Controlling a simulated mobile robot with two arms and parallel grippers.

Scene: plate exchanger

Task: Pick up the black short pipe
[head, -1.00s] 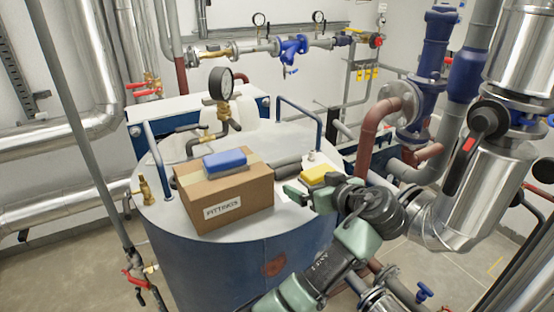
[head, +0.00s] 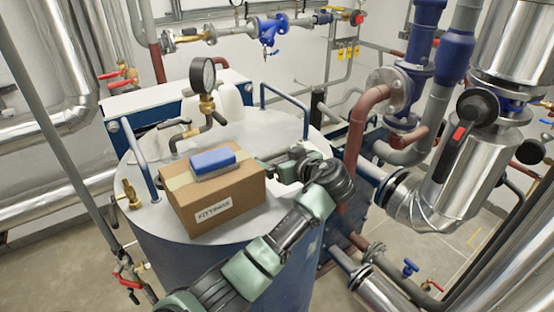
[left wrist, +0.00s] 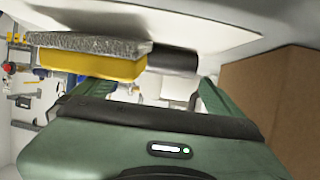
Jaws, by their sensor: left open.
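The black short pipe (left wrist: 172,60) shows in the left wrist view as a dark cylinder lying on the pale tank top, beyond my fingertips and between the two fingers. In the head view I cannot make it out clearly; my gripper and the carton cover that spot. My left gripper (head: 272,167) is open over the tank top, just right of the carton; its two green fingers also show in the left wrist view (left wrist: 148,90). Nothing sits between them that I can see as held. My right gripper is not in view.
A cardboard carton (head: 225,205) with a blue sponge (head: 212,162) on it stands close beside my gripper. A yellow-and-grey sponge (left wrist: 90,65) lies beside the pipe. A gauge (head: 203,75) and a blue handrail (head: 288,98) rise from the tank top.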

